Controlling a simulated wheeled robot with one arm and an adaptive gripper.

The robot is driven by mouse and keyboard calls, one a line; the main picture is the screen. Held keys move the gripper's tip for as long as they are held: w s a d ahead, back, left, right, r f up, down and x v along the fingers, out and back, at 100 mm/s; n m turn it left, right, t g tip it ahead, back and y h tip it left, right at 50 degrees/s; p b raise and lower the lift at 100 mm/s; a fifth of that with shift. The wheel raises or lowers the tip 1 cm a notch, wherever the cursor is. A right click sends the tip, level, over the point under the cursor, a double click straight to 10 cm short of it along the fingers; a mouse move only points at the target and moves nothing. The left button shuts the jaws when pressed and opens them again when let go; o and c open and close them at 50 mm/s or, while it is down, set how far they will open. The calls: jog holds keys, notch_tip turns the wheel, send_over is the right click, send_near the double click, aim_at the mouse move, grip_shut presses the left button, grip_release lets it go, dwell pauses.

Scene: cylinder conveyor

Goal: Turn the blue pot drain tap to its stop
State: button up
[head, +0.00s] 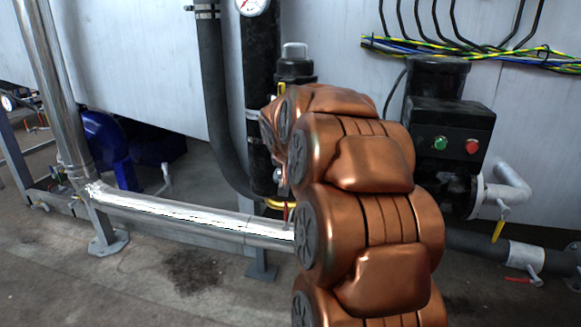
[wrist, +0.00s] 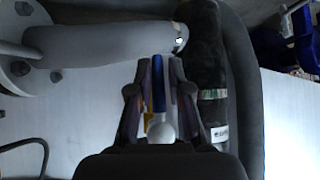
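In the wrist view a narrow blue handle (wrist: 158,84), which looks like the drain tap's lever, points away between the fingers of my gripper (wrist: 159,72). A finger stands on each side of it, with a narrow gap showing, so the gripper looks partly open; contact is not clear. A pale rounded knob (wrist: 161,129) sits at the near end of the handle, and a bit of yellow shows to its left. In the head view my copper-coloured arm hides the gripper and the blue tap.
A dark pipe (wrist: 210,70) and a grey flanged pipe (wrist: 95,45) run close to the gripper. In the head view a silver pipe (head: 190,212) crosses low. A yellow handle (head: 498,230), a red handle (head: 521,280) and a button box (head: 453,130) stand right of my arm.

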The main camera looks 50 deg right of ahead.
jog(key=o, duration=0.3)
jog(key=shift+r, duration=0.1)
jog(key=v, duration=1.1)
jog(key=shift+s+a+r, duration=0.2)
jog(key=shift+r, duration=0.1)
